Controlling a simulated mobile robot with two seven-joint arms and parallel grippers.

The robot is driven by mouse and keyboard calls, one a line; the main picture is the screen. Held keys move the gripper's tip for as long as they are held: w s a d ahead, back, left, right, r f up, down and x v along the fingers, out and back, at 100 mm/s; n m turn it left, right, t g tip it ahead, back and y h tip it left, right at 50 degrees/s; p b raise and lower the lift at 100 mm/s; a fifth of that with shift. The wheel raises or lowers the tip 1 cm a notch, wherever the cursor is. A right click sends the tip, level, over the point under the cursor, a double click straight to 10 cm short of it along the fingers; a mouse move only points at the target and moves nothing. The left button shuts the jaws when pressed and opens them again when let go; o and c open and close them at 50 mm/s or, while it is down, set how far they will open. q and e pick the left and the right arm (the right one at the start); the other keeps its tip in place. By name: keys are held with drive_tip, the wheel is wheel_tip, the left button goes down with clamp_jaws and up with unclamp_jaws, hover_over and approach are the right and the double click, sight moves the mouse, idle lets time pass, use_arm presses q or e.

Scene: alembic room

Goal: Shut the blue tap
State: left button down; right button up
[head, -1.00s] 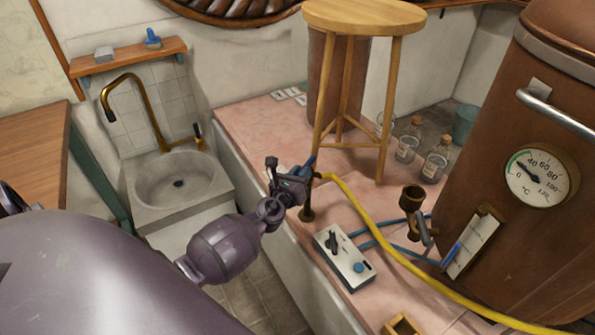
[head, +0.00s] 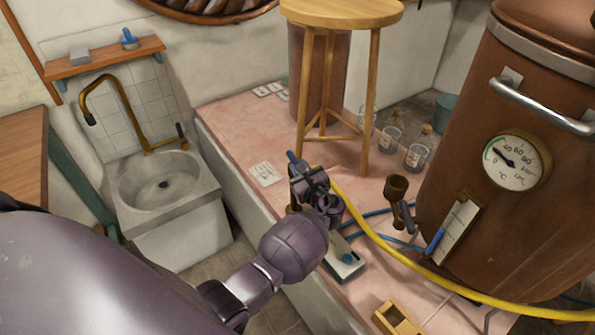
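The blue tap's lever (head: 293,159) shows as a short blue handle in the head view, just above and left of my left gripper (head: 306,180). It leans up and to the left. The tap's body is mostly hidden behind the gripper, near where the yellow hose (head: 352,206) begins. My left gripper is at the tap, close against the lever. Its fingers overlap the tap, so I cannot tell whether they grip it or only touch it. My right gripper is not in view.
A control box (head: 344,264) stands on the pink ledge (head: 240,125), partly behind my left arm. A wooden stool (head: 342,12), a copper vessel (head: 465,180) and a brass cup-like fitting (head: 397,187) stand nearby. A stone sink (head: 160,185) is at the left.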

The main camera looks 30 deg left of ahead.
use_arm(q)
drive_tip(key=shift+w+d+f+n+g+y+b, duration=0.1)
drive_tip(key=shift+w+n+g+y+b, duration=0.1)
drive_tip(key=shift+n+g+y, duration=0.35)
drive_tip(key=shift+w+d+n+g+y+b, duration=0.1)
drive_tip(key=shift+n+g+y+b, duration=0.2)
drive_tip(key=shift+g, duration=0.45)
drive_tip(key=shift+n, duration=0.25)
drive_tip(key=c, duration=1)
unclamp_jaws()
drive_tip(key=shift+w, duration=0.1)
drive_tip(key=shift+c, duration=0.2)
drive_tip(key=v, duration=1)
drive_tip(key=shift+d+r, duration=0.25)
drive_tip(key=shift+d, duration=0.15)
